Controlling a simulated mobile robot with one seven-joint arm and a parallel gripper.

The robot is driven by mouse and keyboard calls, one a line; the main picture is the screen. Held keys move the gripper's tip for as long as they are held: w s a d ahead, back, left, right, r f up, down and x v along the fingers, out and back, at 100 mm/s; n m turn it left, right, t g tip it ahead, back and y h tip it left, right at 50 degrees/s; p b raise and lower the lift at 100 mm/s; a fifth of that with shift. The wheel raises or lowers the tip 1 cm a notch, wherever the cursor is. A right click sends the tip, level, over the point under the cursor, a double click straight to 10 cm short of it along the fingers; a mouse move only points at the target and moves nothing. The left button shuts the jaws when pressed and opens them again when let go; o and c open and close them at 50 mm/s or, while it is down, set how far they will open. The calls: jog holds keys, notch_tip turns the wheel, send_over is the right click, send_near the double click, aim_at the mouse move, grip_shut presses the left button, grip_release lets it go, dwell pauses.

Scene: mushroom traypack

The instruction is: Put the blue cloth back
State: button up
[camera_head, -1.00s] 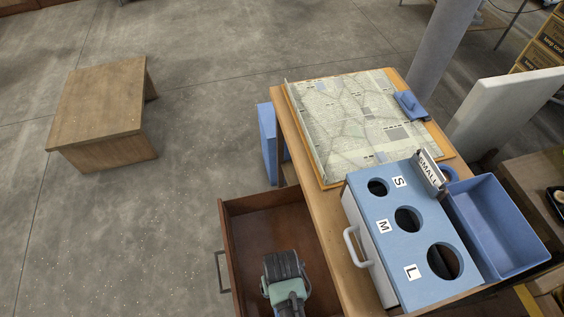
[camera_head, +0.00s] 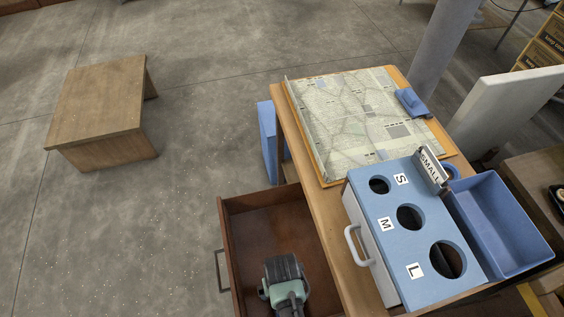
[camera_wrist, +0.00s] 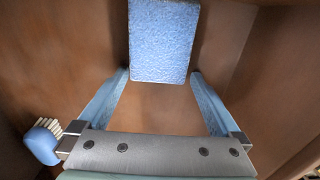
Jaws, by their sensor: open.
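A flat blue rectangle with a rough, cloth-like or sponge-like surface (camera_wrist: 163,38) lies in the open brown drawer (camera_head: 262,199). In the wrist view it sits just beyond and between my fingertips, with a gap on each side. My gripper (camera_wrist: 160,76) is open and empty, pointing down into the drawer; in the head view my arm end hides the rectangle. A small folded blue thing (camera_head: 409,101), possibly a cloth, lies on the far right corner of the patterned board (camera_head: 340,110) on the table.
A blue brush with pale bristles (camera_wrist: 43,142) lies left of my gripper in the drawer. The drawer walls are close around. A blue-topped sorting box (camera_head: 393,224) and a blue bin (camera_head: 497,222) stand to the right. Open floor lies left.

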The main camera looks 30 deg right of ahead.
notch_tip(320, 180, up, 12)
jog(key=p, duration=0.3)
jog(key=w+r+t+h, duration=0.1)
jog(key=w+r+t, duration=0.6)
jog(key=w+r, duration=0.95)
jog(key=w+a+r+n+t, duration=0.1)
jog(key=w+r+t, duration=0.3)
jog(key=r, duration=0.8)
jog(key=w+a+r+n+t, duration=0.15)
jog(key=w+r+t, duration=0.3)
jog(key=r, duration=0.65)
jog(key=s+a+r+t, duration=0.25)
jog(key=r+t, duration=0.25)
jog(key=r, duration=1.2)
jog(key=s+a+r+t, duration=0.2)
jog(key=s+r, duration=0.3)
jog(key=r, duration=0.4)
jog(key=s+a+r+t+y, duration=0.1)
jog(key=s+a+r+t, duration=0.1)
jog(key=s+r+t, duration=0.3)
notch_tip(320, 180, up, 4)
jog(key=shift+s+a+f+n, duration=0.1)
jog(key=shift+s+a+n, duration=0.2)
jog(key=shift+s, duration=0.5)
